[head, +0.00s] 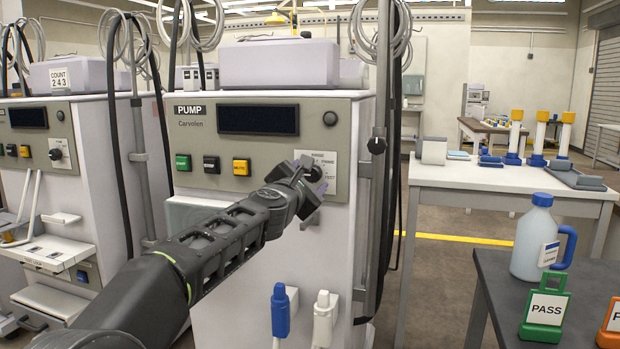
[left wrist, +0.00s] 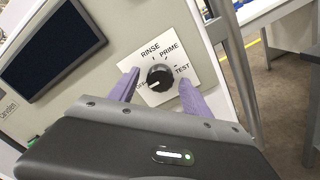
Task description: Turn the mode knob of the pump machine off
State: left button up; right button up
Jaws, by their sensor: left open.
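The pump machine (head: 265,240) is a pale cabinet with a grey-green front panel marked PUMP. Its mode knob (left wrist: 159,77) is round and black on a white plate (left wrist: 178,47) lettered RINSE, PRIME and TEST; a label at the left is partly covered by a finger. A pale mark on the knob seems to face lower left, toward that label. My left gripper (head: 312,180) is in front of the plate and largely hides the knob in the head view. In the left wrist view its purple fingers (left wrist: 159,80) are open, one on each side of the knob, with gaps visible. My right gripper is not in view.
Green, black and yellow buttons (head: 212,164) sit left of the knob under a dark screen (head: 258,120). A pole with hoses (head: 378,200) stands close at the right. A similar machine (head: 60,160) is at left. A dark table (head: 490,290) holds a jug (head: 533,240).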

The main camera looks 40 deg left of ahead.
pick_arm(q)
jog(key=v, duration=0.7)
jog(key=shift+s, duration=0.25)
dwell(0.3)
